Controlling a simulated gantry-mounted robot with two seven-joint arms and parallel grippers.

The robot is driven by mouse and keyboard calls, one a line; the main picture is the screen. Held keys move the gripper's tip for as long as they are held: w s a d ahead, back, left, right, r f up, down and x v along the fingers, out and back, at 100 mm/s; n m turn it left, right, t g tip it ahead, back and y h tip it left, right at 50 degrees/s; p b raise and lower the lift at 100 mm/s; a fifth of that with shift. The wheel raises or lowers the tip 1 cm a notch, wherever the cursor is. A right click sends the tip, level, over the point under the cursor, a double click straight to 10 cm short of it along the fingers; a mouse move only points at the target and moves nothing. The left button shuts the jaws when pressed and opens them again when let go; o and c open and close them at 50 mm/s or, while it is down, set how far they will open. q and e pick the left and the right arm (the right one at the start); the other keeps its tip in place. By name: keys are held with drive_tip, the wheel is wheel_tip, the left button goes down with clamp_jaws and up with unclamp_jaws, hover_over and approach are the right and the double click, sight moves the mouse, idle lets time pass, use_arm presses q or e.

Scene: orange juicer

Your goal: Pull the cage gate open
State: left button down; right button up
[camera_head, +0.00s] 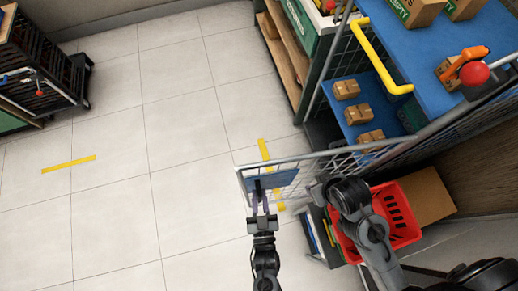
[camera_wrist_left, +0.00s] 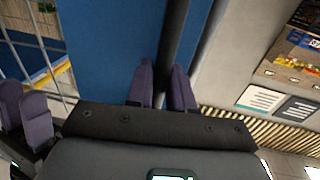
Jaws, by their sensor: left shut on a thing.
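The cage gate (camera_head: 322,166) is a grey wire-mesh panel with a blue plate (camera_head: 283,178) near its free left end. It juts left over the floor from the blue-shelved cage. My left gripper (camera_head: 262,200) is at that plate with its purple fingers close together. In the left wrist view the fingers (camera_wrist_left: 163,88) are on either side of a dark upright bar beside the blue plate (camera_wrist_left: 105,50). My right arm comes in from the lower right across the gate; its gripper is hidden in the head view. Another pair of purple pads (camera_wrist_left: 26,112) shows at the left wrist view's edge.
A red basket (camera_head: 404,215) and a cardboard box (camera_head: 428,196) are right of the gate. Shelves with small boxes (camera_head: 346,89) and a yellow rail (camera_head: 378,58) stand behind it. A dark rack (camera_head: 40,75) is far left. The tiled floor between is clear.

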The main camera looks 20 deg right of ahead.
use_arm(q)
drive_tip(key=c, duration=1.2)
unclamp_jaws()
drive_tip(key=shift+s, duration=0.1)
drive_tip(key=s, duration=0.3)
drive_tip(key=s+a, duration=0.1)
drive_tip(key=s, duration=0.6)
drive_tip(key=shift+s+a, duration=0.25)
drive_tip(key=shift+a, duration=0.15)
